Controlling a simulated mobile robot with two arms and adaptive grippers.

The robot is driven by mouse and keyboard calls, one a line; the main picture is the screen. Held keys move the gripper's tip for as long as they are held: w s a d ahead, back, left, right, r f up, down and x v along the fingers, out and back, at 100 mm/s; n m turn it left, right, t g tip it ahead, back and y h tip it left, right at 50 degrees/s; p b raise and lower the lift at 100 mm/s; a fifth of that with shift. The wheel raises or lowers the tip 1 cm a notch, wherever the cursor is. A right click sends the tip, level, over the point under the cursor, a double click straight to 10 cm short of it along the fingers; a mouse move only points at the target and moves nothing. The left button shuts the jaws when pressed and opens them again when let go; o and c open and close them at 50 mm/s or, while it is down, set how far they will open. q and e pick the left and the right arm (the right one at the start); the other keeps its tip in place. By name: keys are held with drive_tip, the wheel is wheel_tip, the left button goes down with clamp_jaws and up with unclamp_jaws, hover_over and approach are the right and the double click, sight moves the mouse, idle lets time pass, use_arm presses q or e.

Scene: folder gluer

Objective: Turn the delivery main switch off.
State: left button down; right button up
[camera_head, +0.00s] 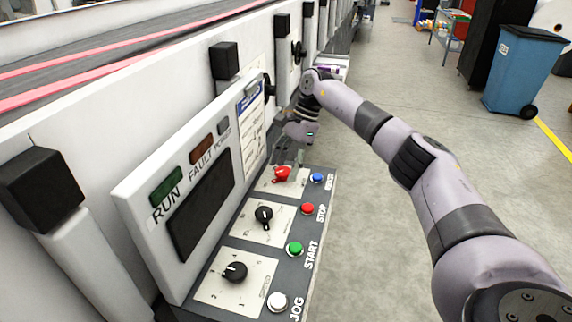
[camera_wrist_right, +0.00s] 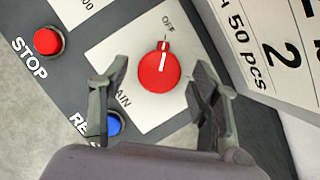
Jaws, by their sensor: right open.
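The main switch is a red rotary knob (camera_head: 282,174) on a white plate of the control panel (camera_head: 325,222). In the right wrist view the red knob (camera_wrist_right: 158,72) has a white pointer line, which points toward the OFF label (camera_wrist_right: 168,24). The MAIN lettering is partly hidden by a finger. My right gripper (camera_head: 288,157) is open just behind the knob in the head view. In the wrist view the right gripper (camera_wrist_right: 156,80) has one finger on each side of the knob, with visible gaps. I cannot tell its height above the plate. My left gripper is not in view.
Close to the knob are a blue RESET button (camera_head: 317,177) and a red STOP button (camera_head: 307,208). A green START button (camera_head: 295,248), a white JOG button (camera_head: 277,302) and two black knobs sit nearer. An upright display panel (camera_head: 200,185) stands left.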

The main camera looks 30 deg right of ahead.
drive_tip(key=shift+r, duration=0.15)
drive_tip(key=v, duration=1.1)
drive_tip(key=shift+d+r, duration=0.15)
drive_tip(key=shift+r, duration=0.2)
